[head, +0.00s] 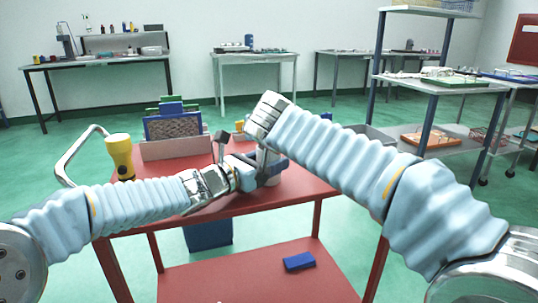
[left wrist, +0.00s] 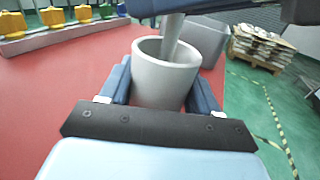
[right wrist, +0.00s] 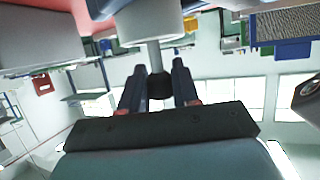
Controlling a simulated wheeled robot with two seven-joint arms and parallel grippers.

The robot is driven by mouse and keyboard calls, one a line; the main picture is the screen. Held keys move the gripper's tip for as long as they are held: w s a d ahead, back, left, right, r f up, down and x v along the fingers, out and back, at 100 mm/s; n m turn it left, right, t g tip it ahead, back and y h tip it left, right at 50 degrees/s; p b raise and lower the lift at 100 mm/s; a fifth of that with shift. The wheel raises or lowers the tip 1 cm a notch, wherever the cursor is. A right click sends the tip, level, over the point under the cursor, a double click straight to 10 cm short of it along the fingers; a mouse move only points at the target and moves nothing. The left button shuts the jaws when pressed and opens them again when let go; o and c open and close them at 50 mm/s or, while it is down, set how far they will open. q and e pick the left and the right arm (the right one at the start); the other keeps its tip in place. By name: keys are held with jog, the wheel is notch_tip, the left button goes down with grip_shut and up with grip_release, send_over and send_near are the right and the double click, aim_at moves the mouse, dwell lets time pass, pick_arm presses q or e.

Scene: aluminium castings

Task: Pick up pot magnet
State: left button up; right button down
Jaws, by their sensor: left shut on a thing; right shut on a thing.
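My left gripper (head: 250,172) is shut on a pale grey, open-topped cup (left wrist: 150,82), with a finger on each side of it in the left wrist view. My right gripper (right wrist: 159,88) is shut on the black end (right wrist: 160,84) of a grey rod (right wrist: 154,56). The rod (left wrist: 173,40) reaches down into the cup's mouth, and its lower end is hidden inside. The cup (right wrist: 150,24) also shows in the right wrist view. In the head view my arms cover most of both. I cannot tell which piece is the pot magnet.
A red table (head: 222,208) lies under my grippers. A yellow and black object (head: 120,156) stands at its left. A grey bin (left wrist: 205,40) is beyond the cup. A blue block (head: 299,261) lies on the lower shelf.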

notch_tip(320, 180, up, 10)
jog(key=shift+r, duration=0.1)
dwell(0.6)
pick_arm(q)
jog(key=o, duration=1.2)
jog(key=shift+a, duration=0.1)
